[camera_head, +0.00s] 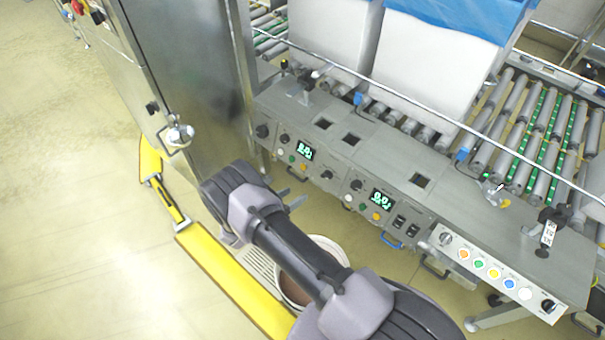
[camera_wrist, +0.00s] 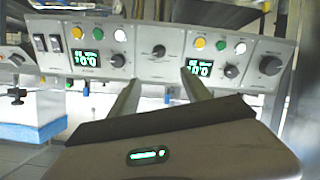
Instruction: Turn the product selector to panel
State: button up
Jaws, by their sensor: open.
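The control panel front (camera_head: 335,178) carries several black rotary knobs; I cannot read which is the product selector. One knob (camera_head: 326,175) sits between the two lit green displays; it also shows in the wrist view (camera_wrist: 158,51), centred just beyond the fingertips. My gripper (camera_wrist: 161,77) is open and empty, its two fingers apart, pointing at the panel below this knob and touching nothing that I can see. In the head view the fingers (camera_head: 290,197) show in front of the panel. A large knob (camera_wrist: 270,65) sits at the wrist view's right end.
Buttons and a small knob (camera_wrist: 231,71) sit close to the displays. A box with coloured buttons (camera_head: 497,275) and a black knob stands at the right. A tall steel cabinet (camera_head: 185,65) stands left of the panel. Yellow guard rails (camera_head: 228,280) and a round bin (camera_head: 327,247) are on the floor.

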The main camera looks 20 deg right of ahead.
aim_at(324, 176)
jog(key=b+x, duration=0.6)
jog(key=x, duration=1)
jog(key=shift+w+d+f, duration=0.15)
jog(key=shift+d+f, duration=0.1)
jog(key=shift+f, duration=0.1)
jog(key=shift+w+d, duration=0.25)
jog(key=shift+d, duration=0.15)
grip_shut()
